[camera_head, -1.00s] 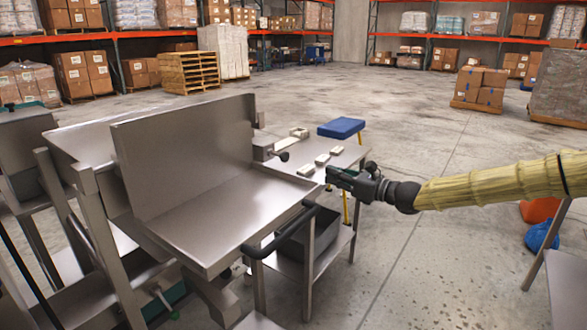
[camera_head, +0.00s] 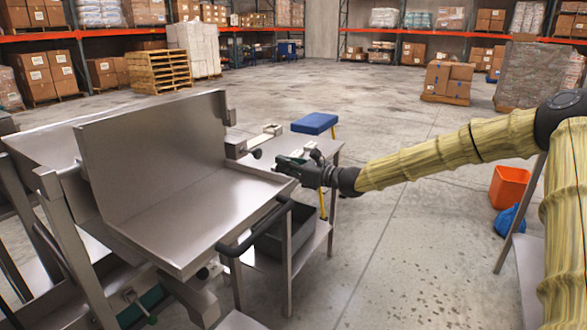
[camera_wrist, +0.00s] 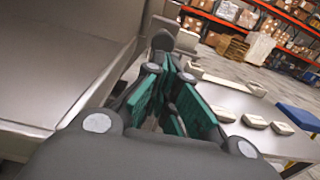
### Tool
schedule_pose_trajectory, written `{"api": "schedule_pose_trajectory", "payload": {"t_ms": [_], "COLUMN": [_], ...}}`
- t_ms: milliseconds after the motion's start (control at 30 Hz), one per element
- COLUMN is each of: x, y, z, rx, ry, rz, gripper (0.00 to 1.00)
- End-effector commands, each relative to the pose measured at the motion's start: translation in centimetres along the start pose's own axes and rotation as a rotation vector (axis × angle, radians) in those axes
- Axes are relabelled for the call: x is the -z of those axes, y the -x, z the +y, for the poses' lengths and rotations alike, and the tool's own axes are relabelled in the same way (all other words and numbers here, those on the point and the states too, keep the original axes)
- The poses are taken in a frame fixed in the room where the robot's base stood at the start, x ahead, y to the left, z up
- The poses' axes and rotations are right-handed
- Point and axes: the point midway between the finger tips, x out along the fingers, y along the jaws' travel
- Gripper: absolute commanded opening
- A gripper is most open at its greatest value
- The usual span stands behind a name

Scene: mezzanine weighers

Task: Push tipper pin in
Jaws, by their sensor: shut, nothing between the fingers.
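The tipper is a steel tray (camera_head: 200,215) with a tall upright back plate (camera_head: 160,150). A steel block (camera_head: 236,147) sits at its right end, and the tipper pin's dark round knob (camera_head: 257,153) sticks out from it to the right. In the wrist view the knob (camera_wrist: 162,41) is just beyond the fingertips. My gripper (camera_head: 279,161) is shut and empty, a short way right of the knob. Its green-padded fingers (camera_wrist: 172,72) point toward the knob; whether they touch it I cannot tell. The pin's shaft is hidden.
A side table (camera_wrist: 213,96) bears several pale blocks (camera_wrist: 257,121) beside my gripper. A dark bar handle (camera_head: 257,228) runs along the tray's front right. A grey bin (camera_head: 285,238) sits below, and a blue-topped stool (camera_head: 314,123) stands behind.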

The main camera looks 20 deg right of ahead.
Motion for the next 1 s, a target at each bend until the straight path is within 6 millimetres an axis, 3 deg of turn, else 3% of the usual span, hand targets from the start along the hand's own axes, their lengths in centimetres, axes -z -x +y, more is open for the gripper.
{"api": "schedule_pose_trajectory", "payload": {"t_ms": [200, 500, 1000], "x": [0.0, 0.0, -0.1], "y": [-2.8, -5.5, -6.1], "z": [0.1, 0.0, 0.0], "rx": [-0.002, -0.001, 0.000], "ry": [0.002, 0.002, 0.000], "rz": [0.001, 0.001, -0.001], "gripper": [0.00, 0.00, 0.00]}}
